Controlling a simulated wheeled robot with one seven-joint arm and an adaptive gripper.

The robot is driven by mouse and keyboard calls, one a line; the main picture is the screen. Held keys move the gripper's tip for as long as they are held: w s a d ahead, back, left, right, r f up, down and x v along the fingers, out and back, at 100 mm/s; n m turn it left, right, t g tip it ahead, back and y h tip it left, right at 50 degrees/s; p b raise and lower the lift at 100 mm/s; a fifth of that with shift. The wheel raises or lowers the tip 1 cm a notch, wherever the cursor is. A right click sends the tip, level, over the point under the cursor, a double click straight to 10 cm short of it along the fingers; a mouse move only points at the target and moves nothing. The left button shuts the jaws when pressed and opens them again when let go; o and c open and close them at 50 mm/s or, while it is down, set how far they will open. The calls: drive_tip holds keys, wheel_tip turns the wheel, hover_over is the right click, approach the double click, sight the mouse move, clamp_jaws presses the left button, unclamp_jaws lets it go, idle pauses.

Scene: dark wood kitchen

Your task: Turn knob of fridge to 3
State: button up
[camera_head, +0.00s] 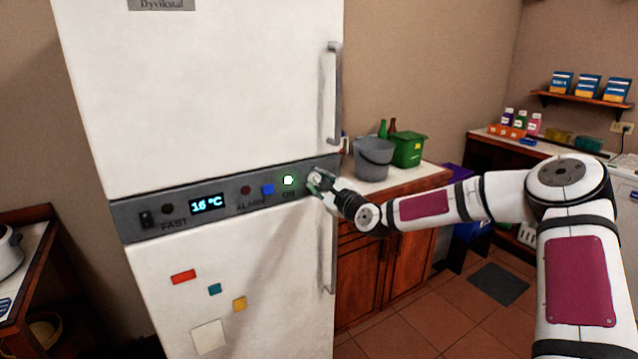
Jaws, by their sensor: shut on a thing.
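A tall white fridge (203,100) stands in front of me. A dark grey control strip (179,219) runs across it between its two doors. The strip carries a display (207,203) reading 16 °C, a small switch at the left, a blue button (268,189) and a lit green-white lamp (288,180) above the word ON. My gripper (316,183) is at the right end of the strip, shut on the knob there. My fingers cover the knob, so its setting and any numbers around it cannot be read.
Door handles (334,95) stand out along the fridge's right edge, above and below my gripper. A counter with a grey bucket (373,158) and a green bin (409,150) lies behind my forearm. A table with a pot (8,252) is at left.

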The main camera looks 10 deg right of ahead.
drive_tip(key=o, duration=1.1)
drive_tip(key=shift+o, duration=0.2)
drive_tip(key=v, duration=1.2)
